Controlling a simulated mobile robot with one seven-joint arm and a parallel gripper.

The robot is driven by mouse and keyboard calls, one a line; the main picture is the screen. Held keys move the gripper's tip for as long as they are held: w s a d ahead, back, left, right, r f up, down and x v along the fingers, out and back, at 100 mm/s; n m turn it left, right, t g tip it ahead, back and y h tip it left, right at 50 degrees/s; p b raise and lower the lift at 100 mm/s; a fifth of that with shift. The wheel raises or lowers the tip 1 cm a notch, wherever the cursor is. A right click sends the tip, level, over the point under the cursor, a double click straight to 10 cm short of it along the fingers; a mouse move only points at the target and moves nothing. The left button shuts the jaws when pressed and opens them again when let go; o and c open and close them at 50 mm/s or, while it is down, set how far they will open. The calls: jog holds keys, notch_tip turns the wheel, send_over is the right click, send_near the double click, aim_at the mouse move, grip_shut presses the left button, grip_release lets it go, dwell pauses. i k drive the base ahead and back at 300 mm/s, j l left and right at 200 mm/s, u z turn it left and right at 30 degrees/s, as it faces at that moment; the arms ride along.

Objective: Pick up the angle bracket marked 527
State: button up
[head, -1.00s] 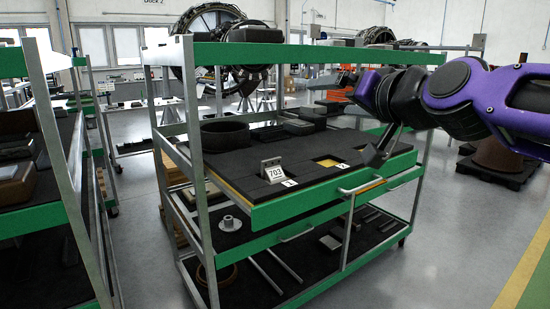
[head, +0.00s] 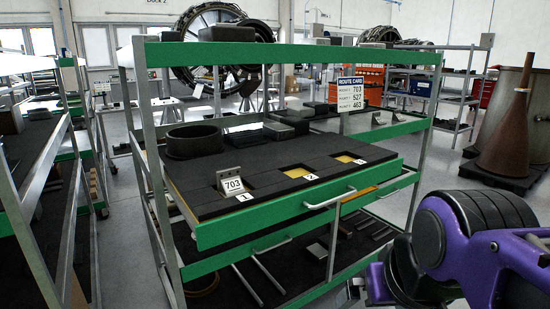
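No bracket with a readable 527 shows. A grey angle bracket marked 703 (head: 232,181) stands in the slot labelled 1 on the cart's dark foam top. The slot labelled 2 (head: 300,171) and the slot labelled 3 (head: 347,159) show bare yellow bottoms. A route card (head: 350,94) lists 703, 527 and 463 from top to bottom. My purple and black arm fills the lower right of the head view, in front of the cart. My gripper's fingers are not visible there.
The green-edged cart (head: 290,208) has a black ring (head: 194,141) and dark boxes at its back, plus lower shelves with parts. Another cart stands at left. A brown cone (head: 505,140) stands at right.

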aim_at(396, 116)
jog(key=i+l+z, duration=1.1)
jog(key=i, duration=0.2)
jog(key=i+z, duration=0.4)
jog(key=i+u, duration=0.1)
jog(key=i, duration=1.15)
jog(key=i+l+u, duration=0.15)
jog(key=i+u, duration=0.15)
jog(key=i, duration=0.15)
jog(key=i+l+u, duration=0.3)
jog(key=i, duration=0.15)
jog(key=i+j, duration=0.2)
jog(key=i+j+u, duration=0.1)
jog(key=i, duration=0.35)
jog(key=k, duration=0.15)
